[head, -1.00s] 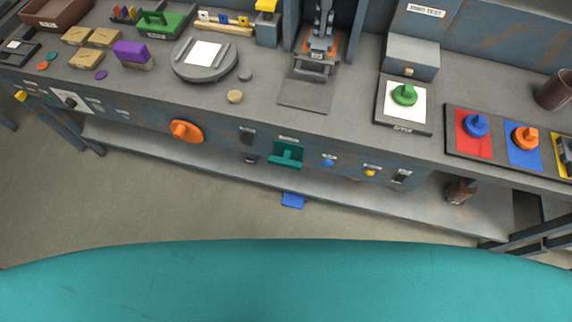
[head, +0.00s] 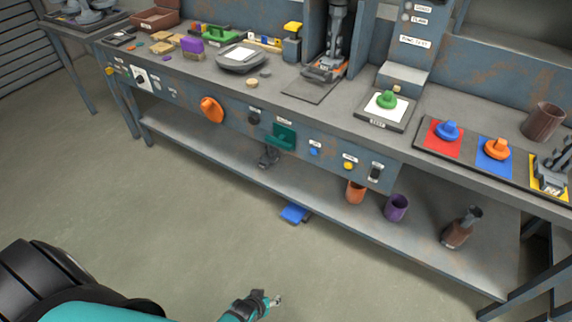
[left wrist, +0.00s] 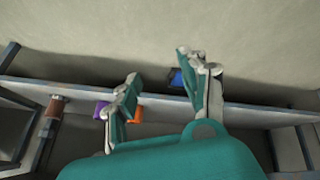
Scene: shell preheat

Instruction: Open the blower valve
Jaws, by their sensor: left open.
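An orange valve-like handle (head: 211,110) sits on the left part of the bench's front panel. A teal handle (head: 283,137) is on the same panel, further right. Their labels are too small to read, so I cannot tell which is the blower valve. My left gripper (head: 275,300) is low at the bottom of the head view, over the floor and apart from the bench. In the left wrist view my left gripper (left wrist: 165,82) is open, with nothing between its fingers. My right gripper is not in view.
The bench's lower shelf (head: 330,215) carries an orange cup (head: 355,192), a purple cup (head: 396,208) and a brown bottle (head: 460,230). A blue pedal (head: 295,213) is on the floor by the shelf. The floor (head: 180,230) before the bench is clear.

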